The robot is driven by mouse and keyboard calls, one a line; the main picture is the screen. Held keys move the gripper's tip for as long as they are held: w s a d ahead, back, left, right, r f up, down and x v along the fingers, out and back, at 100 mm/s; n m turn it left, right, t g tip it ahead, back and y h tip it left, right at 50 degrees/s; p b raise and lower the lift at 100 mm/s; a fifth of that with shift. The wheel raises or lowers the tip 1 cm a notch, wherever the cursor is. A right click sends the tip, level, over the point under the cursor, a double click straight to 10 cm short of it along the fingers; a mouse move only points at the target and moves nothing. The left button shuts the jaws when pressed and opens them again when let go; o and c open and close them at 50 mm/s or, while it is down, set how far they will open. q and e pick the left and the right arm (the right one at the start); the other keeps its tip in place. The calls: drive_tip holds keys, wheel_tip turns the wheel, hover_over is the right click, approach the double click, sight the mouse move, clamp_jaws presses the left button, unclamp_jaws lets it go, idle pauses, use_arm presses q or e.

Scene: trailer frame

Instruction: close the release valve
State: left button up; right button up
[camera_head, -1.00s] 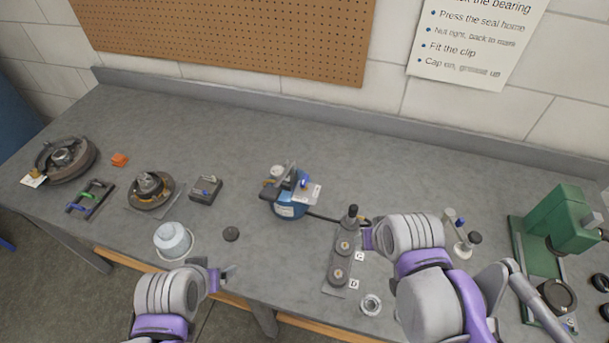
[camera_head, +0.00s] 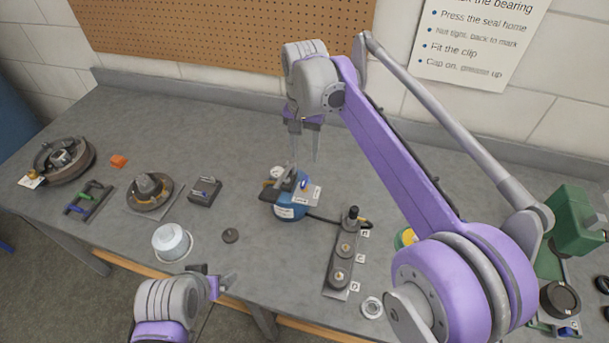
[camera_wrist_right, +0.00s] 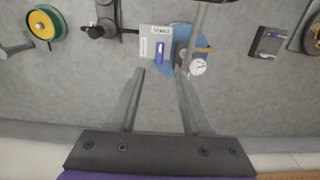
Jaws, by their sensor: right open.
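A blue hand pump (camera_head: 285,209) with a dark lever on top stands on the bench. A light plate (camera_head: 312,196) juts from its right side, with a small blue lever (camera_head: 304,184) that I take for the release valve. In the right wrist view the blue lever (camera_wrist_right: 160,51) lies on the plate, between my fingertips in the picture, with a printed label beside it. My right gripper (camera_head: 305,160) points down, open and empty, above and behind the pump. I see no contact with the lever. My left gripper (camera_head: 220,280) is low at the bench's front edge; its opening is unclear.
A black hose runs from the pump to a grey block (camera_head: 342,262) with fittings. A green press (camera_head: 575,225) stands far right. The pegboard wall is behind.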

sight(305, 180)
wheel_tip(305, 180, down, 10)
drive_tip(key=shift+r, duration=0.25)
clamp_jaws()
idle(0.3)
